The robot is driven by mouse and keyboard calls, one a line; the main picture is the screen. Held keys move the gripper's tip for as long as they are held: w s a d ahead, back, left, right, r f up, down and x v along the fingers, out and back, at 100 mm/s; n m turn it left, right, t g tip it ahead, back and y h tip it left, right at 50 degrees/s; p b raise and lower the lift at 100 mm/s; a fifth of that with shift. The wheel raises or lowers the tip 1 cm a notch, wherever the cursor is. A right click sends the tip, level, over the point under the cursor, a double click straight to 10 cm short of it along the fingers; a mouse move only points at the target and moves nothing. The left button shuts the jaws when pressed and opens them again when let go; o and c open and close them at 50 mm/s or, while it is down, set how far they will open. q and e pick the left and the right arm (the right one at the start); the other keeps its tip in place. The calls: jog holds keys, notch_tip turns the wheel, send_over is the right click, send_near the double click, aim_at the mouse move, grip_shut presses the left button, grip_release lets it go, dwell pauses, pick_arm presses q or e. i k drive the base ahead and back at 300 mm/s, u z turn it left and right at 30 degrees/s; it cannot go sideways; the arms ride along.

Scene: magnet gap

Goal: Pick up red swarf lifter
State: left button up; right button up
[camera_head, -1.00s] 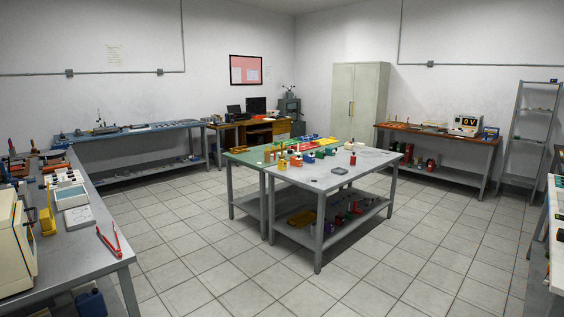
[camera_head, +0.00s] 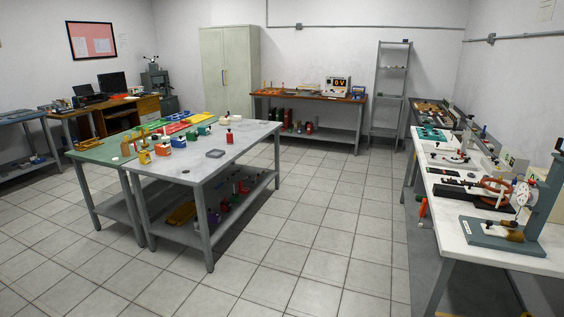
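I cannot tell for sure which thing is the red swarf lifter. A small upright red object (camera_head: 229,137) with a dark top stands on the grey part of the central table (camera_head: 245,144), near its back edge. Another red object (camera_head: 423,207) hangs at the left side of the white bench on the right. More small red things sit on the central table's lower shelf, too small to make out. Neither of my grippers is in view.
The white bench (camera_head: 455,210) on the right carries instruments, including a grey stand (camera_head: 502,234). Orange, blue and green items stand on the central table. A wooden bench (camera_head: 310,96) and cabinet (camera_head: 230,70) line the back wall. Tiled floor between the central table and white bench is clear.

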aim_at(230, 139)
jog(key=z, duration=0.45)
jog(key=i, duration=2.95)
jog(key=u, duration=0.35)
jog(key=i, duration=2.65)
jog(key=u, duration=0.7)
